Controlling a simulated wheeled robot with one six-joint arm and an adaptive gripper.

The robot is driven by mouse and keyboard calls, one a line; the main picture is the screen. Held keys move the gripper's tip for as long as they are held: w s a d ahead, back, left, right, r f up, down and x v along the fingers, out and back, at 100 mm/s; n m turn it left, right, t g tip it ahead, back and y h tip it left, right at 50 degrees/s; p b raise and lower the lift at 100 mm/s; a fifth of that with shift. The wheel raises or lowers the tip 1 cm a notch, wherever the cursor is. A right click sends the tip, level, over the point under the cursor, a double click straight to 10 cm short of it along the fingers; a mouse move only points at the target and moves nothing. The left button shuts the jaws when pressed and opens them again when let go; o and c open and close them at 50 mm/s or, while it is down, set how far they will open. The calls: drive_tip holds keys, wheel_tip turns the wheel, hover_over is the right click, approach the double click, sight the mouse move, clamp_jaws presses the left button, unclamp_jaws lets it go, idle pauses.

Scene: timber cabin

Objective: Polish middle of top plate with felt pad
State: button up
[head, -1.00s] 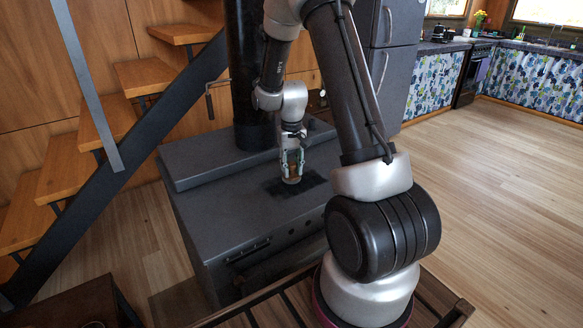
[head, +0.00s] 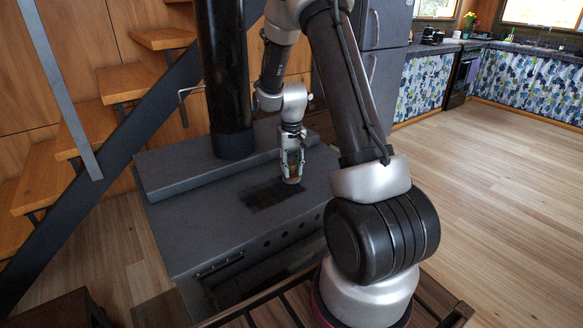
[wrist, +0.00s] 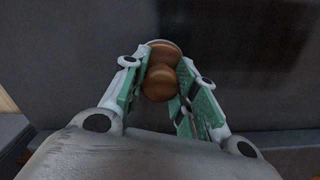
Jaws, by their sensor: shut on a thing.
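The top plate (head: 200,215) is the dark grey top of a stove. A darker rectangular patch (head: 262,196) lies near its middle. My gripper (head: 292,163) points down over the plate, shut on the brown knob of the felt pad (head: 292,180). In the wrist view the round wooden knob (wrist: 160,84) sits between the green-lined fingers, with the pad's brown round body beyond it. The pad is at the right end of the dark patch in the head view. Its felt underside is hidden, and I cannot tell whether it touches the plate. The patch (wrist: 250,40) also shows in the wrist view.
A black flue pipe (head: 222,90) rises behind the plate, beside a raised rear ledge (head: 180,172). Wooden stairs (head: 125,85) with a dark stringer stand at the left. A grey fridge (head: 385,60) stands behind my arm. The floor (head: 500,190) at the right is clear.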

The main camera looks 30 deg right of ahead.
sight(293, 163)
drive_tip(key=shift+d, duration=0.4)
drive_tip(key=shift+w+d+r, duration=0.1)
drive_tip(key=shift+d+r, duration=0.05)
drive_tip(key=shift+r, duration=0.1)
wheel_tip(293, 163, up, 2)
drive_tip(key=shift+r, duration=2.9)
